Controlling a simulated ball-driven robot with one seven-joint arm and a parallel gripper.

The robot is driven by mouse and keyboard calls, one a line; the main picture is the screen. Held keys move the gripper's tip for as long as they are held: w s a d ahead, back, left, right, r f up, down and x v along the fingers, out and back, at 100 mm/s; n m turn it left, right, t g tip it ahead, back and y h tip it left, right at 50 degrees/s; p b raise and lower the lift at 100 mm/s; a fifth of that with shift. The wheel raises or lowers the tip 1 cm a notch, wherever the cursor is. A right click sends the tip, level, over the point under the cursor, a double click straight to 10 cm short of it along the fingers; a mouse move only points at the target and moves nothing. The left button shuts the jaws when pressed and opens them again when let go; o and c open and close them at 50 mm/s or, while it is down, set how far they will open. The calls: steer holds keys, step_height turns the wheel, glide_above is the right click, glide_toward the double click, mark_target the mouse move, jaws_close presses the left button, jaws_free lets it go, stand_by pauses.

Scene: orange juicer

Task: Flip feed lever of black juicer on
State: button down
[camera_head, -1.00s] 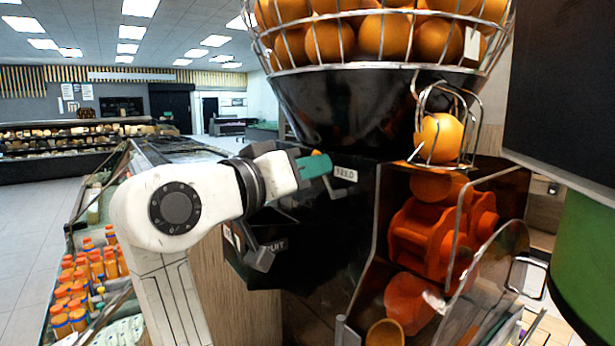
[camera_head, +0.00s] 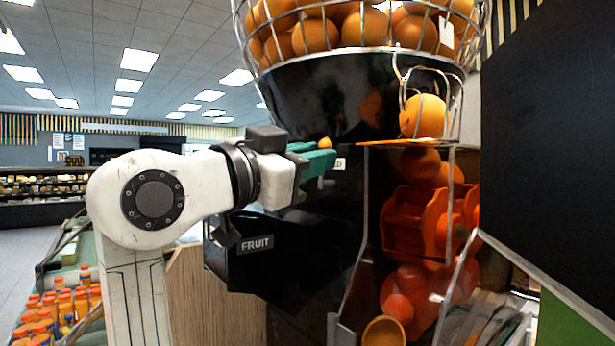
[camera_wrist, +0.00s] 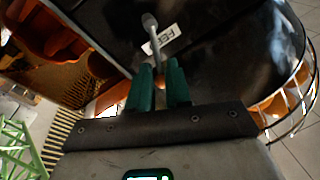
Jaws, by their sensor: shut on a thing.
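The black juicer (camera_head: 290,262) fills the middle of the head view. Its feed lever, a thin grey rod with a round end, shows in the wrist view (camera_wrist: 152,32) beside a white label. The rod runs down to between my green fingertips. My gripper (camera_head: 328,160) is shut on the lever at the juicer's front; its fingers also show in the wrist view (camera_wrist: 159,80). A small orange tip (camera_head: 324,143) shows just above the fingers in the head view, where the fingers hide most of the lever and part of the label.
A wire basket of oranges (camera_head: 350,30) sits on top of the juicer. The orange squeezing drums (camera_head: 425,220) are at its right side. A dark panel (camera_head: 550,120) stands close at the right. Bottled juice (camera_head: 60,305) is at lower left.

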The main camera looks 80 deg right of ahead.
steer(key=shift+s+a+f+m+b, duration=0.15)
steer(key=shift+m+b, duration=0.25)
steer(key=shift+m, duration=0.2)
steer(key=c, duration=1.1)
jaws_free()
steer(key=shift+o, duration=0.2)
steer(key=v, duration=1)
steer(key=shift+w+a+b, duration=0.3)
steer(key=shift+b, duration=0.05)
steer(key=shift+f, duration=0.2)
